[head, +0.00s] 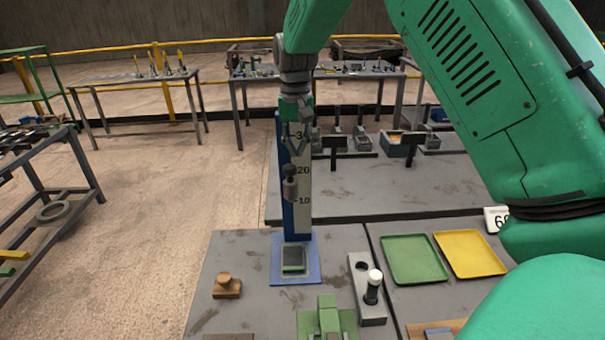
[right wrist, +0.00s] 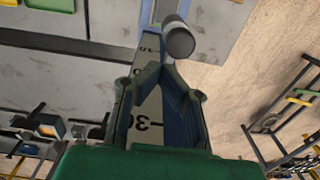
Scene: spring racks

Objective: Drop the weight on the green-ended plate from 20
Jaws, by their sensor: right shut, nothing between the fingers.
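My right gripper (head: 296,148) is above the weight, in front of the blue-and-white height scale (head: 301,215) marked 10, 20 and 30. Its fingers meet, with nothing between them, also in the right wrist view (right wrist: 167,65). The dark grey weight (head: 290,188) with a small knob is in mid-air, just below the fingertips, around the 20 mark. In the right wrist view the weight (right wrist: 180,40) lies just beyond the tips; I cannot tell if they touch. The green-ended plate (head: 293,259), dark with a green near edge, lies on the blue base (head: 307,277) below. My left gripper is not in view.
A wooden knobbed block (head: 227,288) lies left of the base. A grey holder (head: 373,312) with a white-topped peg and a green fixture (head: 327,318) stand nearby. A green tray (head: 412,259) and a yellow tray (head: 470,254) lie right.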

